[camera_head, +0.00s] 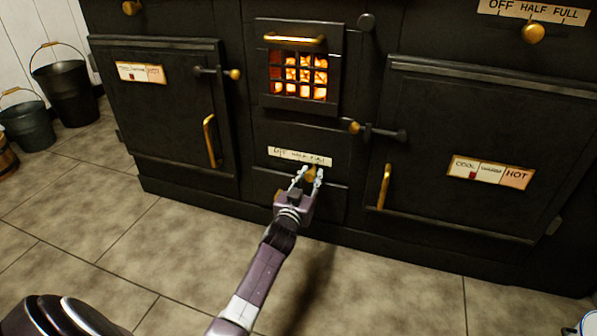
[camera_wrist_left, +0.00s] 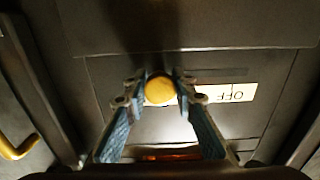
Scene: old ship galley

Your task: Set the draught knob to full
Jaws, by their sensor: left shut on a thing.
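The draught knob (camera_head: 311,174) is a round brass knob low on the black stove, under a pale label (camera_head: 284,153) reading OFF, HALF, FULL. My left gripper (camera_head: 308,177) is shut on it, with a finger on either side. The knob shows toward the label's right part, but I cannot tell its exact setting. In the left wrist view the knob (camera_wrist_left: 159,89) sits between the fingertips (camera_wrist_left: 160,90), and the upside-down word OFF (camera_wrist_left: 238,93) is to its right. The fingers hide part of the label there. My right gripper is not in view.
A grated fire door (camera_head: 299,75) glows above the knob. Oven doors flank it, with brass handles (camera_head: 211,140) (camera_head: 384,186) and latches (camera_head: 353,126). Another brass knob (camera_head: 532,33) sits under a similar label at top right. Buckets (camera_head: 66,92) stand at left.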

